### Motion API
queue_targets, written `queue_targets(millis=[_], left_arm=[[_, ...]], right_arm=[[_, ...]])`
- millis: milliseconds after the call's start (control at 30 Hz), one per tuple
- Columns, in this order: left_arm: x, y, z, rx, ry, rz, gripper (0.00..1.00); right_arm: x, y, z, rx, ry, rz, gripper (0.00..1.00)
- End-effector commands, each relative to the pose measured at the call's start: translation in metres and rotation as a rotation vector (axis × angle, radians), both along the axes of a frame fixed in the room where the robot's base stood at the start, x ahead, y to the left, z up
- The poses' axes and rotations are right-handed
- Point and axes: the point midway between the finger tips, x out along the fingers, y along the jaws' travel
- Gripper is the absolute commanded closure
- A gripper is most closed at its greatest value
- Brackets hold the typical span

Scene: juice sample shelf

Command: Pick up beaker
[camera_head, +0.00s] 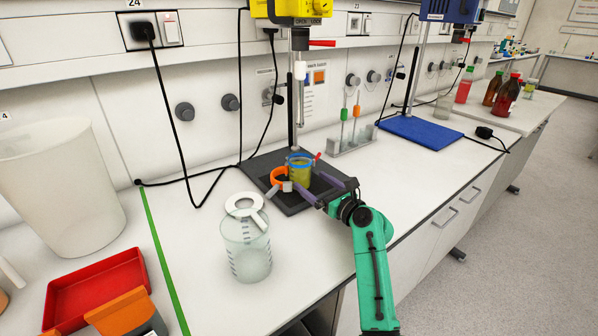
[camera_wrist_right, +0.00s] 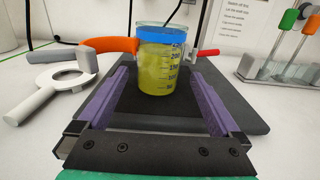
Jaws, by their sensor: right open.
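The beaker (camera_head: 300,170) holds yellow-green liquid and has a blue band near its rim. It stands upright on the black base plate of the mixer stand. In the right wrist view the beaker (camera_wrist_right: 162,68) is between the far ends of my purple fingers. My right gripper (camera_head: 304,181) is open, low over the plate, with a finger on either side of the beaker. I cannot tell whether either finger touches it. An orange clamp (camera_wrist_right: 108,44) reaches to the beaker's left side. My left gripper is not in view.
A clear empty beaker (camera_head: 246,258) stands on the bench at front left, by a white ring with a handle (camera_wrist_right: 52,78). A red tray (camera_head: 92,285) is far left. A mixer shaft (camera_head: 300,100) hangs above the plate.

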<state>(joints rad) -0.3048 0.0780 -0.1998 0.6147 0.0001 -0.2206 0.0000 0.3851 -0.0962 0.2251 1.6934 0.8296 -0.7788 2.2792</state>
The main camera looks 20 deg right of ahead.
Motion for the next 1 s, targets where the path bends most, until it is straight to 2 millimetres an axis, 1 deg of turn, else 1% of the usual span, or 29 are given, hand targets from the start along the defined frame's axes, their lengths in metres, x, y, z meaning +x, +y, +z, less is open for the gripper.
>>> queue_targets(millis=[33,100,200,267,433,467,500,567,600,667,700,1000], left_arm=[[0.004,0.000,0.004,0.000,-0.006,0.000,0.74],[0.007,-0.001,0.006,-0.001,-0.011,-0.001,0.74],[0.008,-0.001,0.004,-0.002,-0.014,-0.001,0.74],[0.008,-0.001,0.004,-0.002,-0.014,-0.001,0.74],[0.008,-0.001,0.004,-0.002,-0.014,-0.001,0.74],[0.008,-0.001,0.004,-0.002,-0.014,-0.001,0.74],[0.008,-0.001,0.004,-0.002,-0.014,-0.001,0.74],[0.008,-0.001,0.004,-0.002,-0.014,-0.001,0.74],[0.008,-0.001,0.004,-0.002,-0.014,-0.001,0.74],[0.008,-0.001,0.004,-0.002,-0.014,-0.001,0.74],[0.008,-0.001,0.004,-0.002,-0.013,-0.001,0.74],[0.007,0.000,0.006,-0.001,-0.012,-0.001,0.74]], right_arm=[[0.009,0.005,0.005,-0.001,0.000,0.001,0.00],[0.022,0.011,0.006,-0.001,0.000,0.001,0.00],[0.034,0.016,0.004,0.000,0.000,0.000,0.00],[0.037,0.017,0.004,0.000,-0.001,-0.001,0.00],[0.037,0.017,0.003,0.000,-0.001,-0.001,0.00],[0.037,0.017,0.003,0.000,-0.001,-0.001,0.11],[0.037,0.017,0.003,0.000,-0.001,-0.001,0.27],[0.037,0.017,0.003,0.000,-0.001,-0.001,0.50],[0.037,0.017,0.003,0.000,-0.001,-0.001,0.65],[0.037,0.017,0.004,0.000,-0.001,-0.001,0.88],[0.037,0.017,0.005,0.001,-0.004,-0.001,0.95],[0.036,0.016,0.006,0.001,-0.003,-0.001,0.95]])
